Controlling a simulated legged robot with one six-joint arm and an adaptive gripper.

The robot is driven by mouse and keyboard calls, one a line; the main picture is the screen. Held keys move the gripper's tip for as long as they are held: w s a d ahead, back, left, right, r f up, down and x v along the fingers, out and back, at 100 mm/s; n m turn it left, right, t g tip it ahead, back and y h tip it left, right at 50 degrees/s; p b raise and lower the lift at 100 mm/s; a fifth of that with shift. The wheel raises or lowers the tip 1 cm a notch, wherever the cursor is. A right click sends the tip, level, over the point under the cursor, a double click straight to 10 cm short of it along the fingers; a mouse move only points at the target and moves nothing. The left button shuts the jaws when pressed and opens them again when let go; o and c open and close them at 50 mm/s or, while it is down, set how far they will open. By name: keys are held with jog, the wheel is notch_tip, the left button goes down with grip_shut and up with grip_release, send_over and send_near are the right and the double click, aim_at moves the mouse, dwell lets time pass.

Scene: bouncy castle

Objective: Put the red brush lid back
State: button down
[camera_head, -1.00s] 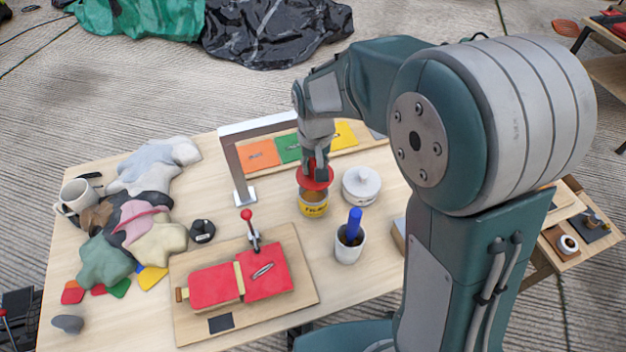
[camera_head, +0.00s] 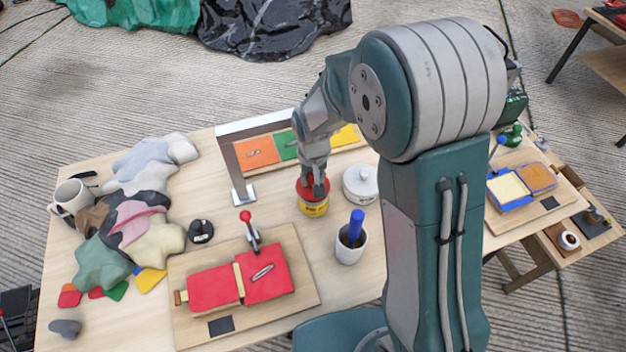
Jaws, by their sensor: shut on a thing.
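The red brush lid (camera_head: 313,190) sits at the mouth of a small yellow pot (camera_head: 314,208) on the table. From this view I cannot tell whether it is fully seated. My gripper (camera_head: 313,179) points down from above and is shut on the lid. Its fingers are partly hidden by the wrist and the lid, and the brush under the lid is out of sight.
A white lidded jar (camera_head: 360,185) stands close on the right. A white cup with a blue handle (camera_head: 350,240) is in front. A metal frame (camera_head: 240,160) rises on the left. A board with red patches (camera_head: 300,300) and a toggle clamp (camera_head: 249,232) lies nearer.

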jog(key=shift+f, duration=0.65)
jog(key=shift+c, duration=1.9)
grip_release()
